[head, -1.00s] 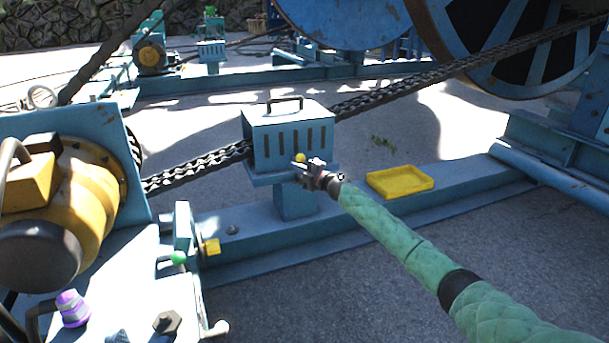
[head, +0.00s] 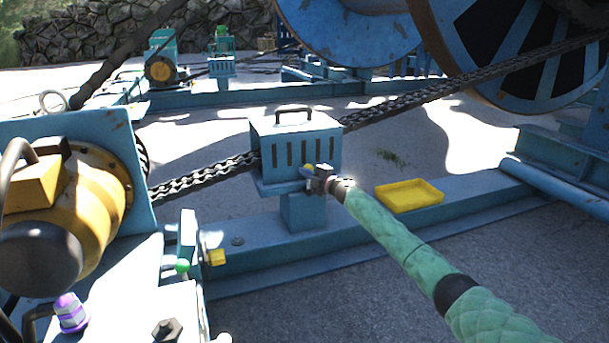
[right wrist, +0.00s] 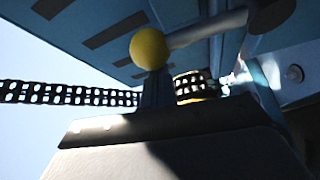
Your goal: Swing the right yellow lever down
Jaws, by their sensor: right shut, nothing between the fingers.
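The lever shows as a yellow ball knob (head: 308,168) low on the front of the blue slotted box (head: 296,143). In the right wrist view the knob (right wrist: 150,48) sits on a pale rod (right wrist: 205,30) that runs right to a dark pivot. My right gripper (head: 319,179) is shut and empty, just right of and below the knob in the head view. In the right wrist view its dark fingertips (right wrist: 157,90) are close under the knob; I cannot tell whether they touch. My left gripper is not in view.
The box stands on a blue beam with a yellow tray (head: 410,195) to its right. A chain (head: 205,175) passes through behind the box. A yellow motor (head: 75,210) and a panel with a green knob (head: 182,266) are at left. Large blue reels fill the back.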

